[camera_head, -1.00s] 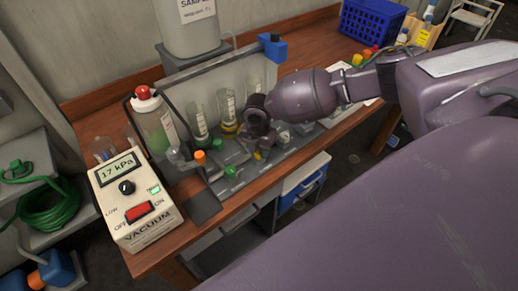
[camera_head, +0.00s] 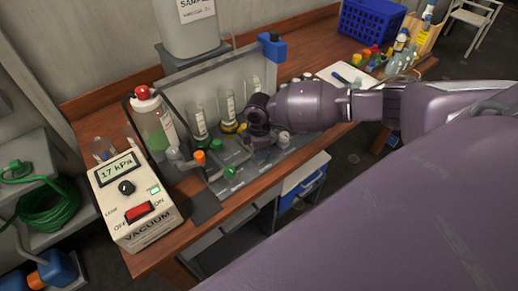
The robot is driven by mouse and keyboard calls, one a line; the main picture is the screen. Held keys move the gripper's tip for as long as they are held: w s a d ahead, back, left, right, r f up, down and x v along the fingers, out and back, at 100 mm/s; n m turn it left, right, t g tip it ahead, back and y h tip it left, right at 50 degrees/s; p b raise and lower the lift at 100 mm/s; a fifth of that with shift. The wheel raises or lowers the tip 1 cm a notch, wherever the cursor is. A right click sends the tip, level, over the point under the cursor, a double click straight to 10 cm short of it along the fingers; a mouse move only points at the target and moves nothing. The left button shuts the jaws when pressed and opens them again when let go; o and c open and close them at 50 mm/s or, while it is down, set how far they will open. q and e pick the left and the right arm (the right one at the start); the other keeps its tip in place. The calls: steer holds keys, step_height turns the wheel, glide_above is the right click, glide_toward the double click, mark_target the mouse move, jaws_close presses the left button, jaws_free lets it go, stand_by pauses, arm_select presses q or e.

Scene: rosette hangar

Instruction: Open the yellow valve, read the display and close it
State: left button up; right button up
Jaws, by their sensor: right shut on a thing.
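My right gripper (camera_head: 257,138) reaches in from the right over the grey tray on the bench. It is shut on the yellow valve, whose handle is mostly hidden by the fingers; a bit of yellow (camera_head: 242,127) shows at their left. The vacuum unit (camera_head: 136,200) stands at the front left of the bench. Its display (camera_head: 117,169) appears to read 17 hPa, though the unit is small and hard to read. A green lamp is lit by its red switch (camera_head: 138,212). My left gripper is out of view.
An orange-capped valve (camera_head: 199,157) and green valves (camera_head: 230,172) stand left of my gripper. Glass cylinders (camera_head: 199,119) and a red-capped bottle (camera_head: 152,120) stand behind. A blue crate (camera_head: 371,22) is at the back right.

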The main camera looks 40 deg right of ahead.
steer(key=m, duration=0.7)
stand_by(0.6)
steer(key=o, duration=0.9)
step_height(320, 180, up, 11)
steer(key=shift+d+f+b, duration=0.1)
steer(key=shift+b, duration=0.2)
stand_by(0.3)
